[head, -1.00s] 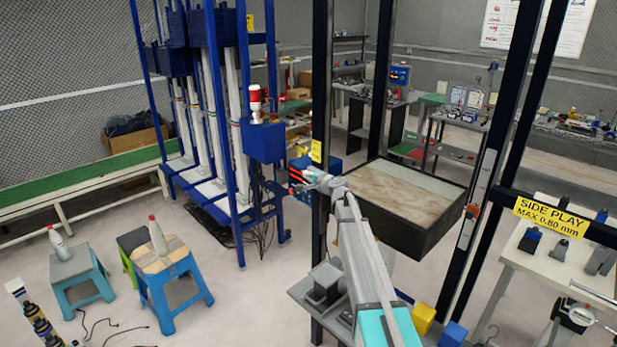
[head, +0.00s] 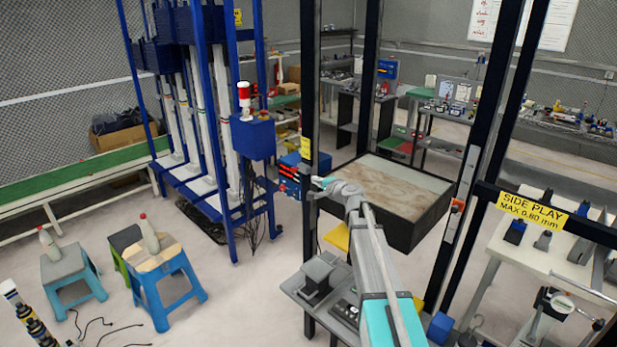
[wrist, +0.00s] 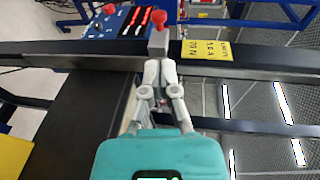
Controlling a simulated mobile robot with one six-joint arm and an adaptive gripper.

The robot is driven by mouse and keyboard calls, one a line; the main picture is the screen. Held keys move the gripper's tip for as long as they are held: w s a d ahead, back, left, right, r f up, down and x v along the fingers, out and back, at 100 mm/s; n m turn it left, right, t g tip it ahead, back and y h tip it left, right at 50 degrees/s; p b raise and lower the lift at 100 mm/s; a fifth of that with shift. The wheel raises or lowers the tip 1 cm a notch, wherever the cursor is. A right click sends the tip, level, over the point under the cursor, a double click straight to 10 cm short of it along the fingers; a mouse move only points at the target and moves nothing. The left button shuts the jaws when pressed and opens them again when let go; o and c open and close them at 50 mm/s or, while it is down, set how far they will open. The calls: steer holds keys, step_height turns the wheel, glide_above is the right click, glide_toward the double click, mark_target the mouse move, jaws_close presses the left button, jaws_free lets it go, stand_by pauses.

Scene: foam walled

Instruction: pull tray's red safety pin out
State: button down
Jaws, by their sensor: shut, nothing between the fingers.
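A red knob (wrist: 158,17) stands on a small grey block (wrist: 158,42) at a dark frame post in the wrist view; I take it for the safety pin. My gripper (wrist: 155,66) has its grey fingertips together, empty, just below the block in the picture; I cannot tell whether they touch it. In the head view, my gripper (head: 316,183) is beside the left dark post, and the pin cannot be made out there. The tray (head: 420,233) is a black-sided box with a worn wooden top, between the dark posts.
A yellow label (wrist: 207,50) is on the post beside the block. A blue box with red switches (wrist: 130,20) stands behind it. An orange-red part (head: 456,206) is on the right post. A grey bench (head: 300,287) is below my arm. Stools (head: 165,262) stand on the left floor.

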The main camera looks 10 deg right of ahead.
steer(key=shift+v, duration=1.1)
steer(key=s+a+f+n+g, duration=0.4)
steer(key=s+f, duration=0.1)
steer(key=s, duration=0.4)
steer(key=s+a+f+n+g, duration=0.4)
steer(key=s+f+n, duration=0.1)
steer(key=s, duration=0.4)
steer(key=s+d+f+n+g+h, duration=0.2)
steer(key=s+f+g+h, duration=0.1)
steer(key=s, duration=0.6)
steer(key=s+d+f+n+g+h, duration=0.1)
steer(key=s+d+f+g+h, duration=0.1)
steer(key=s, duration=0.8)
steer(key=shift+f+n+g+h, duration=0.4)
steer(key=shift+g+h, duration=0.4)
steer(key=shift+h, duration=0.3)
